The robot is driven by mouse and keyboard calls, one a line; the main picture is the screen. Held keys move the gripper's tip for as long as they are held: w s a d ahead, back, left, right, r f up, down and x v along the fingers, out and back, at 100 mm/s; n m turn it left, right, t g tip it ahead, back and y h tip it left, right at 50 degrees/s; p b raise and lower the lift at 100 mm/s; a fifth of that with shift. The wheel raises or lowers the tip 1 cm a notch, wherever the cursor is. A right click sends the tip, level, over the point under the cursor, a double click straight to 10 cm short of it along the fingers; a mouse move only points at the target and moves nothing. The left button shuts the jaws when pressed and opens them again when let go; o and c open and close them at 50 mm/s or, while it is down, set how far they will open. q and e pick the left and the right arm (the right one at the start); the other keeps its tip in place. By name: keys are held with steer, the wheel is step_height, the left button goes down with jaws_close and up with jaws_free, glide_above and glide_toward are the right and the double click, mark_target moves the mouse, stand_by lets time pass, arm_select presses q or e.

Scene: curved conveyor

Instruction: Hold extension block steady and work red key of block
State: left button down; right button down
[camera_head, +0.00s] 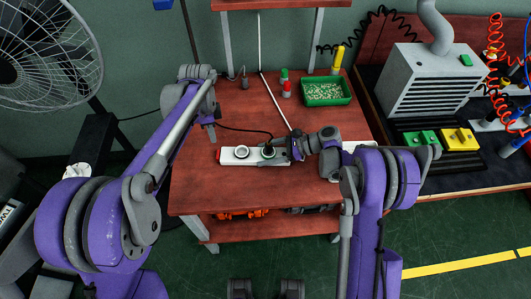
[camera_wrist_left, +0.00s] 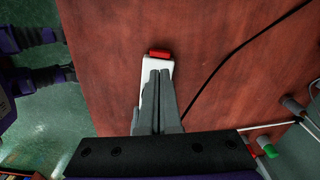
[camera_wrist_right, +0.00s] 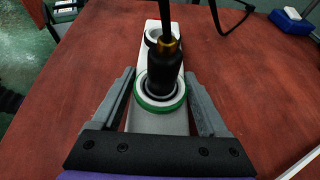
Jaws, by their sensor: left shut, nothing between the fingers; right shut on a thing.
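The white extension block (camera_head: 226,156) lies on the red-brown table, with its red key (camera_head: 218,156) at the left end. In the left wrist view the red key (camera_wrist_left: 160,54) shows just beyond my left fingertips. My left gripper (camera_head: 211,137) is shut and empty, above and behind that end of the block; I cannot tell whether it touches. My right gripper (camera_wrist_right: 160,80) is shut on the block, one finger along each side near a green-ringed socket (camera_wrist_right: 160,107). A black plug (camera_wrist_right: 162,75) stands in that socket; another round socket (camera_head: 241,152) is further left.
A black cable (camera_head: 240,130) runs from the plug across the table. Behind are a green tray (camera_head: 325,91) of small pale pieces, a red-and-white cylinder (camera_head: 287,89) and a yellow bottle (camera_head: 338,57). The table's front left is clear.

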arm_select(q)
steer(key=n+t+h, duration=0.2)
steer(key=h, duration=0.4)
glide_toward(208, 159)
steer(key=f, duration=0.1)
steer(key=w+d+f, duration=0.1)
steer(key=f, duration=0.1)
steer(key=w+d+f, duration=0.1)
steer(key=shift+w+f, duration=0.25)
steer(key=shift+f, duration=0.1)
steer(key=a+t+h, duration=0.1)
steer(key=a, duration=0.1)
steer(key=a+f+t+h, duration=0.1)
steer(key=t, duration=0.1)
steer(key=s+a+t+h, duration=0.1)
steer(key=a, duration=0.1)
steer(key=shift+a+f+t, duration=0.15)
steer(key=shift+a+t, duration=0.2)
steer(key=shift+t, duration=0.05)
steer(key=shift+a+t+h, duration=0.3)
steer(key=shift+t, duration=0.1)
steer(key=shift+d, duration=4.3)
steer(key=shift+d, duration=0.15)
steer(key=shift+d, duration=0.3)
